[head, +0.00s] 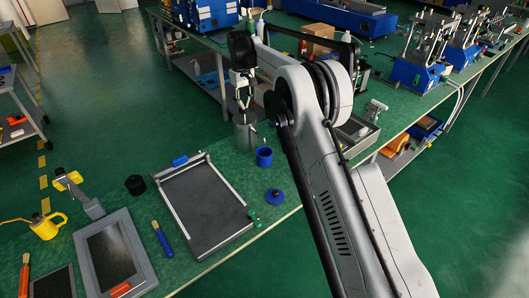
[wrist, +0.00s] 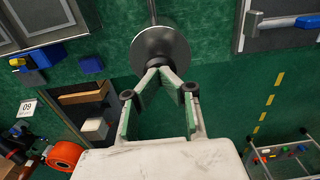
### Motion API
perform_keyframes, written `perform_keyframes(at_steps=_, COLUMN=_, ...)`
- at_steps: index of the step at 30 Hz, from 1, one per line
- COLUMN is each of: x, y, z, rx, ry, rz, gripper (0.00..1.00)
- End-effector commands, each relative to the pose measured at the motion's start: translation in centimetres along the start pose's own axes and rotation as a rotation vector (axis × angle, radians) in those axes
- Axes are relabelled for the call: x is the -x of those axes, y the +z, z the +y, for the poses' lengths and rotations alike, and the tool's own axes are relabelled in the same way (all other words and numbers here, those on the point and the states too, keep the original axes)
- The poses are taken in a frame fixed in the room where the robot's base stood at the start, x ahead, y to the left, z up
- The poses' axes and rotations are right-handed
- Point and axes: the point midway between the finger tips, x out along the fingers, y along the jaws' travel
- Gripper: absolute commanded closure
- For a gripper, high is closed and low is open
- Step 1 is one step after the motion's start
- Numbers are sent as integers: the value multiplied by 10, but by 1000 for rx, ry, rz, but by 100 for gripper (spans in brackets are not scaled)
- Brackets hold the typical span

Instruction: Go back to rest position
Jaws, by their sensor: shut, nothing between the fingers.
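My gripper (head: 243,101) is in the middle of the head view, pointing down just above a grey metal canister (head: 242,132) on the green bench. In the wrist view my gripper's fingers (wrist: 158,70) come together at their tips with nothing seen held between them. A round grey metal disc (wrist: 165,47) with a dark knob shows just beyond the tips. I cannot tell whether the fingers touch it. My arm reaches from the lower right of the head view up and over to the left.
A blue cup (head: 264,157) and a blue lid-like piece (head: 274,197) are close to the canister. A grey framed tray (head: 205,205), a black cylinder (head: 135,185) and a yellow oil can (head: 45,227) lie to the left. Blue presses (head: 415,72) stand at the right.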

Motion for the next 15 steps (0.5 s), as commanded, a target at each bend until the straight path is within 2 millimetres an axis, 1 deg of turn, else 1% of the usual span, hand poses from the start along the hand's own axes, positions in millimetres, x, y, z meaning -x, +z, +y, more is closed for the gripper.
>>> perform_keyframes(at_steps=1, x=6, y=0, z=0, rx=0, ry=0, rz=0, gripper=100)
perform_keyframes(at_steps=6, x=17, y=0, z=0, rx=0, ry=0, rz=0, gripper=100)
perform_keyframes(at_steps=15, x=19, y=0, z=0, rx=0, ry=0, rz=1, gripper=100)
